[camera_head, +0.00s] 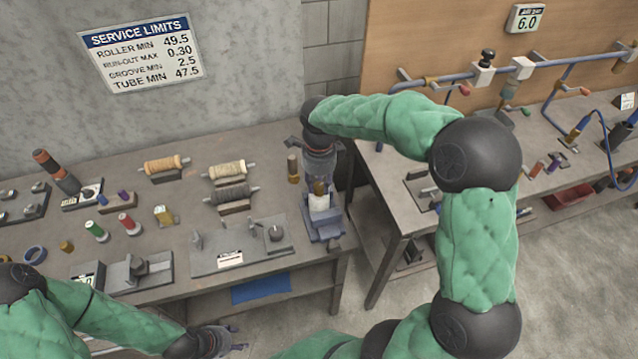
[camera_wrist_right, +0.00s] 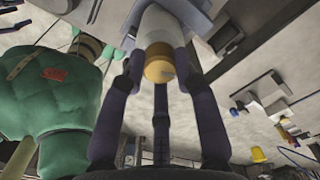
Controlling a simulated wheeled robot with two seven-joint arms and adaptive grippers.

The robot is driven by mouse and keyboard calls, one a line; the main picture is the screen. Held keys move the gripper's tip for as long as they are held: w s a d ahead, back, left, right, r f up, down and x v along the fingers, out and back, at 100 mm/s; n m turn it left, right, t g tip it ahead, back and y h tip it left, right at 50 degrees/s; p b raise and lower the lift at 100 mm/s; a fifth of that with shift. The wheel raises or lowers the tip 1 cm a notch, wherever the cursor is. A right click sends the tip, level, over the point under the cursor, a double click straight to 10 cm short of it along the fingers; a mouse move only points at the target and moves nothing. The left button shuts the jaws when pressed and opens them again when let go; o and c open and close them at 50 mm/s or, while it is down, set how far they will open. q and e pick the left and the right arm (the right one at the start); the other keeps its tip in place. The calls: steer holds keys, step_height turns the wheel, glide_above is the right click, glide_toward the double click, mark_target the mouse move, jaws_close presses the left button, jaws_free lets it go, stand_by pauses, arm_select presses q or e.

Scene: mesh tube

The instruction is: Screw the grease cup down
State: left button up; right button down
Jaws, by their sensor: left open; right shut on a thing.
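The grease cup (camera_head: 319,187) shows as a brass-coloured cap at the top of a white body (camera_head: 319,203) near the table's right end. A blue-grey clamp-like base (camera_head: 323,230) stands under it. My right gripper (camera_head: 319,178) points down from above and is shut on the cup. In the right wrist view the round brass end of the cup (camera_wrist_right: 159,66) lies between the dark fingers of my right gripper (camera_wrist_right: 160,75), with the white part beyond it. The thread is hidden. My left gripper (camera_head: 232,340) is open and empty in front of the table's edge.
A grey fixture plate (camera_head: 215,262) lies left of the clamp, and a brown upright cylinder (camera_head: 293,168) stands close by it. Spools on stands (camera_head: 228,172) and small coloured parts fill the table's left. A second bench (camera_head: 400,225) with blue pipes stands at right, across a gap.

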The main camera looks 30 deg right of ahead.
mark_target(319, 186)
steer(key=m, duration=0.3)
steer(key=shift+f+m, duration=0.15)
steer(key=shift+m, duration=0.15)
steer(key=shift+m+b, duration=0.45)
steer(key=shift+m, duration=1.45)
steer(key=c, duration=0.9)
jaws_free()
step_height(319, 186, up, 12)
